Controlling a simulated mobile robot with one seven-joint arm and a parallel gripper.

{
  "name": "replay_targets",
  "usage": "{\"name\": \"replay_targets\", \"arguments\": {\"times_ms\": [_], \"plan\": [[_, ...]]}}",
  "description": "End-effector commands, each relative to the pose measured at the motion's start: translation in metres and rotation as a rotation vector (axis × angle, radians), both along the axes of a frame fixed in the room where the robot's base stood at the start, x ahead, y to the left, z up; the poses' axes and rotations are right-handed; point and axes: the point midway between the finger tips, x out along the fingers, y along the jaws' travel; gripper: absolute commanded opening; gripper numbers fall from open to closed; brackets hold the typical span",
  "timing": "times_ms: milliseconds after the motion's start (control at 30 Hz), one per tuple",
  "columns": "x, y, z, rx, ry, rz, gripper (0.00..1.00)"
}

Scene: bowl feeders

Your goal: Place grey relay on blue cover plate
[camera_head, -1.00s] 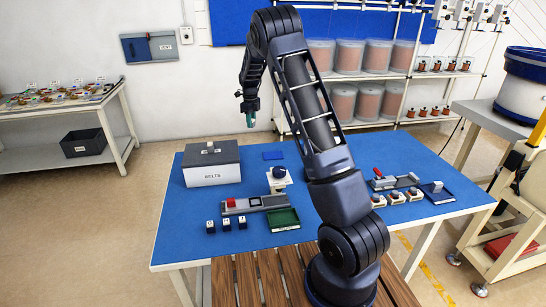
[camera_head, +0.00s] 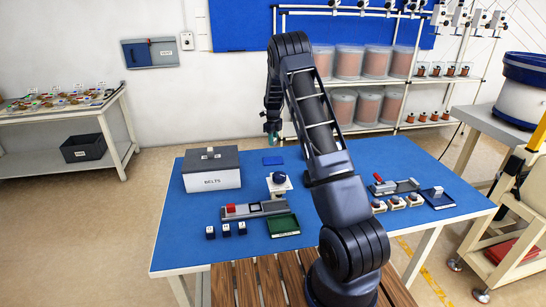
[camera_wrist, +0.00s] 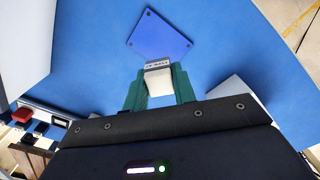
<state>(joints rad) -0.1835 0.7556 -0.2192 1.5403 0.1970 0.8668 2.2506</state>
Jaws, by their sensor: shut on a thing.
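My gripper (camera_wrist: 158,82) has green fingers shut on a pale grey block, the grey relay (camera_wrist: 159,87), which has a dark printed label on its far face. In the head view my gripper (camera_head: 273,132) hangs above the far edge of the table; the relay is too small to make out there. The blue cover plate (camera_wrist: 160,33) is a flat square with small dark corner holes, lying on the blue table top just beyond the relay in the wrist view. In the head view the plate (camera_head: 273,161) lies near the table's back edge, below my gripper, with a gap between.
A grey box labelled BELTS (camera_head: 212,180) stands left of the plate. A white stand with a dark knob (camera_head: 279,184) is in front of it. A green tray (camera_head: 283,224), a grey fixture (camera_head: 240,211) and small dark blocks sit nearer. Table around the plate is bare.

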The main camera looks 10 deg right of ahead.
Motion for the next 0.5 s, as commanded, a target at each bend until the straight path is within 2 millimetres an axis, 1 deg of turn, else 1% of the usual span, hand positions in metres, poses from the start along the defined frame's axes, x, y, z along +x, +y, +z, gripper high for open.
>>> {"name": "replay_targets", "arguments": {"times_ms": [33,100,200,300,500], "plan": [[-0.001,-0.001,-0.012,-0.001,0.004,-0.001,0.04],[0.000,0.000,-0.026,0.000,0.003,0.000,0.04],[0.000,0.000,-0.041,0.000,0.001,0.000,0.04],[0.000,0.000,-0.051,0.000,0.001,-0.001,0.04],[0.000,0.000,-0.061,0.000,0.001,-0.001,0.04]]}}
